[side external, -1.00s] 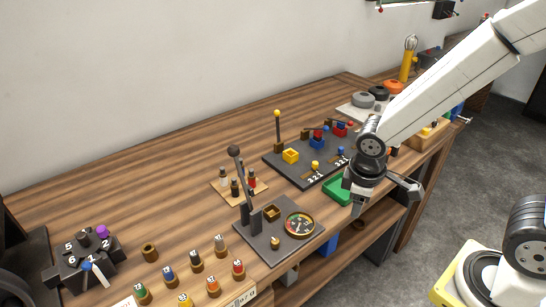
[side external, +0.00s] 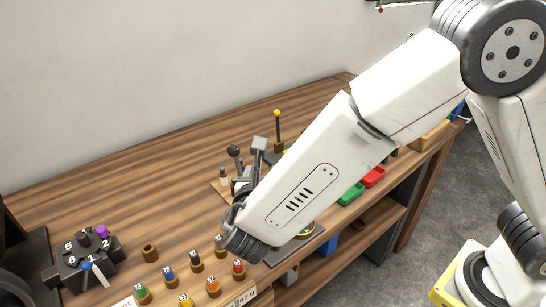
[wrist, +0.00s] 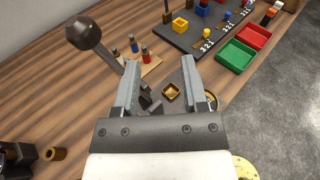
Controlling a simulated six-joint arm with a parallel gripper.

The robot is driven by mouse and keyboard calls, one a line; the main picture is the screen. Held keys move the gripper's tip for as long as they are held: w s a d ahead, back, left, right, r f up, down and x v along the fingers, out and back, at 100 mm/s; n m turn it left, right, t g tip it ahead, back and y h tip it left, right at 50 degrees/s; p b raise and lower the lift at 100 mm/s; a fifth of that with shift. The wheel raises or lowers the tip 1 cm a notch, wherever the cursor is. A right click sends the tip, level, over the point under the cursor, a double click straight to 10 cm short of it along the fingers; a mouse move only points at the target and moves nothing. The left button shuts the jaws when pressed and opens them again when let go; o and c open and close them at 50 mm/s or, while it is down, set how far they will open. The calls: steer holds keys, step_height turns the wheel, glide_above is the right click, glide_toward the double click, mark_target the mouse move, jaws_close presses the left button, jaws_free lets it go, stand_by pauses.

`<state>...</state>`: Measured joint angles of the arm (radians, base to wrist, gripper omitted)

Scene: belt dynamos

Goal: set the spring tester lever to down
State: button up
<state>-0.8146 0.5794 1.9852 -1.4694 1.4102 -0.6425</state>
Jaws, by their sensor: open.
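The spring tester has a dark lever with a round ball knob (side external: 234,150), which stands raised. In the wrist view the knob (wrist: 84,32) is at upper left, outside the left finger, and its rod runs down behind that finger. My gripper (wrist: 160,64) is open and empty, its fingers above the tester base. A small square brass cup (wrist: 171,92) on the base shows between the fingers. The round dial (wrist: 211,101) is mostly hidden by the right finger. In the side view my arm hides most of the tester, and one finger (side external: 260,144) shows just right of the knob.
A small wooden rack with coloured pegs (wrist: 145,58) stands behind the lever. A dark board with coloured blocks (wrist: 205,30) lies beyond it. Green (wrist: 237,56) and red (wrist: 253,36) trays sit at the table edge. Several numbered pegs (side external: 213,287) stand at the front.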

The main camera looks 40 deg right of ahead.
mark_target(235, 158)
steer(key=a+n+t, duration=0.1)
steer(key=a+r+n+t, duration=0.1)
steer(key=a, duration=0.1)
steer(key=a+r+t, duration=0.1)
steer(key=a, duration=0.1)
steer(key=shift+w+a+n+y, duration=0.15)
steer(key=shift+a+n+y, duration=0.1)
steer(key=shift+n+y, duration=0.15)
steer(key=shift+w+d, duration=0.1)
steer(key=shift+w, duration=0.05)
steer(key=shift+x, duration=3.75)
steer(key=shift+r, duration=0.1)
jaws_close()
